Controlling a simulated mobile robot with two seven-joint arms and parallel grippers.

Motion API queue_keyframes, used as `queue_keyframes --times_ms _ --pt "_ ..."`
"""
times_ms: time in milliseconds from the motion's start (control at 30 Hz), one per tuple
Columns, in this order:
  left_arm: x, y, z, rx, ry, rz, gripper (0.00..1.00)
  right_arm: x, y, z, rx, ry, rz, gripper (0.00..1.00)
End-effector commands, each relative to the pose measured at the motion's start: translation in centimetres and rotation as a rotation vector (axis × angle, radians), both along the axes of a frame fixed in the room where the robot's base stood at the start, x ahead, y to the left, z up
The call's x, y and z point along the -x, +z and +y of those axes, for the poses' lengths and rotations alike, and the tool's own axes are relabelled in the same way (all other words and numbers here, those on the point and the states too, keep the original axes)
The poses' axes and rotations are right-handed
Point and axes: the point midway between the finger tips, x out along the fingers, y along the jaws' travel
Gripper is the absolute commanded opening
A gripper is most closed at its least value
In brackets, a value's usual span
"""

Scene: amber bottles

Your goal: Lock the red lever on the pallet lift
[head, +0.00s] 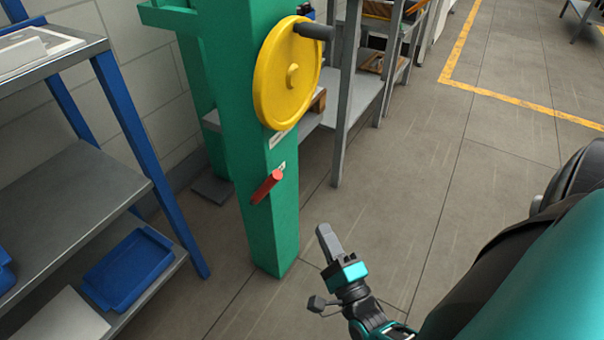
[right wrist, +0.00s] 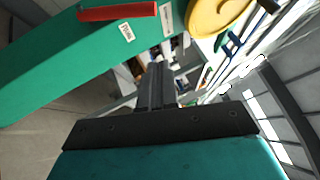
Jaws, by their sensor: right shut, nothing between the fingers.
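The red lever (head: 267,187) sits low on the front of the green column of the pallet lift (head: 235,130), slanting down to the left in the head view. The yellow handwheel (head: 287,75) is above the lever. My right gripper (head: 323,232) is shut and empty, to the right of the lever and lower in the head view, apart from it. In the right wrist view its fingers (right wrist: 155,80) are together. My left gripper is out of view.
A blue-framed grey shelf (head: 70,200) stands at left, with a blue tray (head: 130,270) on its lower level. A grey workbench (head: 350,100) stands behind the lift. The floor to the right is open, with a yellow line (head: 500,97).

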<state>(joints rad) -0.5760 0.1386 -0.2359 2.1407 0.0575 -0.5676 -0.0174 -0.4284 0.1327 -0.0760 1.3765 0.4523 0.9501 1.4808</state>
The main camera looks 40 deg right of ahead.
Motion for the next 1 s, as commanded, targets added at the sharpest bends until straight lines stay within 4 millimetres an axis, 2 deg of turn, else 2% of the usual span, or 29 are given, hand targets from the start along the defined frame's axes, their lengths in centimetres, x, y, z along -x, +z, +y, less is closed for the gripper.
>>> queue_keyframes --times_ms 167,500,600,800,1000 --pt "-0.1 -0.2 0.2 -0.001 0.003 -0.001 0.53 -2.3 0.7 -0.5 0.001 -0.001 -0.005 0.00" --pt "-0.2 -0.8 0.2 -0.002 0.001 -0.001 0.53 -9.1 2.7 -2.1 0.002 0.000 -0.005 0.00" --pt "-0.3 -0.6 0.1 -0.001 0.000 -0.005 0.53 -10.4 3.2 -1.2 -0.001 0.000 -0.004 0.00" --pt "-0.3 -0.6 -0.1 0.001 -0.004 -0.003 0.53 -11.9 3.9 -0.2 0.000 0.000 -0.001 0.00" --pt "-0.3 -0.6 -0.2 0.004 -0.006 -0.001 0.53 -12.2 4.0 0.0 0.001 0.000 0.000 0.00"
